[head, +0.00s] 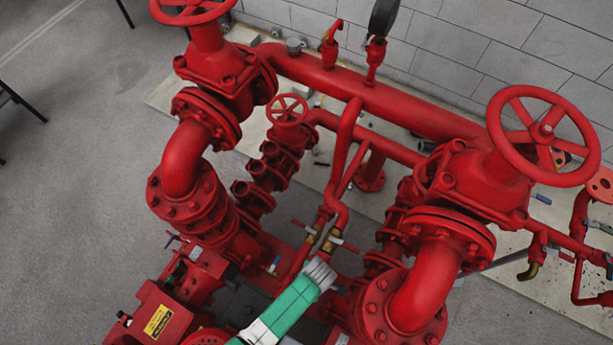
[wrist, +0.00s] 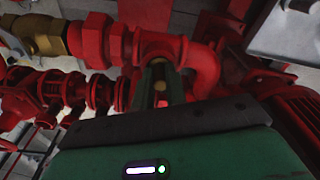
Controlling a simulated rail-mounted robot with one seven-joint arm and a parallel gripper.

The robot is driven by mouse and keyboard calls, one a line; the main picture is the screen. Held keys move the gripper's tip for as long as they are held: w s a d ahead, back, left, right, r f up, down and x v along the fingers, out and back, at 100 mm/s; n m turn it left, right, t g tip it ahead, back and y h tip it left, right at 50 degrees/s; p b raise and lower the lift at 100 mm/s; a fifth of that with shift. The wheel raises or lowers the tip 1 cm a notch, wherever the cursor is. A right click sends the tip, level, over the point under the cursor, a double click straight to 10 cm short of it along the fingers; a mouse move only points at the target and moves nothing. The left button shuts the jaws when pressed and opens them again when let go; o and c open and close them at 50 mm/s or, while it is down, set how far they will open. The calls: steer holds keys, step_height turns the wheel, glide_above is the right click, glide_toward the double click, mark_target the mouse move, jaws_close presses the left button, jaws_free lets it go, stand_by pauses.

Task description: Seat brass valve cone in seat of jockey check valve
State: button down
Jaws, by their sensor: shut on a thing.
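In the wrist view my gripper (wrist: 160,80) points up the picture, with its narrow fingers close together in front of a red pipe elbow and union. A small brass-coloured piece (wrist: 160,87), seemingly the valve cone, shows between the fingers. Most of it is hidden by them, and its tilt cannot be told. In the head view my green and white arm reaches up from the bottom centre among the red pipes; the fingers and cone cannot be made out there. I cannot tell for certain which fitting is the jockey check valve, and no open seat is clearly visible.
In the wrist view a brass fitting (wrist: 42,35) joins the red union at upper left. Red flanged pipework (head: 425,290) stands right of my arm and a red motor (head: 160,312) left. A thin red vertical pipe (head: 340,150) rises just beyond the arm's end.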

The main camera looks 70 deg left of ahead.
steer(key=shift+s+d+f, duration=0.15)
steer(key=shift+s+f, duration=0.1)
steer(key=shift+f, duration=0.35)
steer(key=c, duration=1.5)
jaws_free()
steer(key=shift+o, duration=0.8)
step_height(320, 180, up, 9)
steer(key=w+p, duration=0.1)
steer(key=p, duration=0.1)
steer(key=shift+w, duration=0.15)
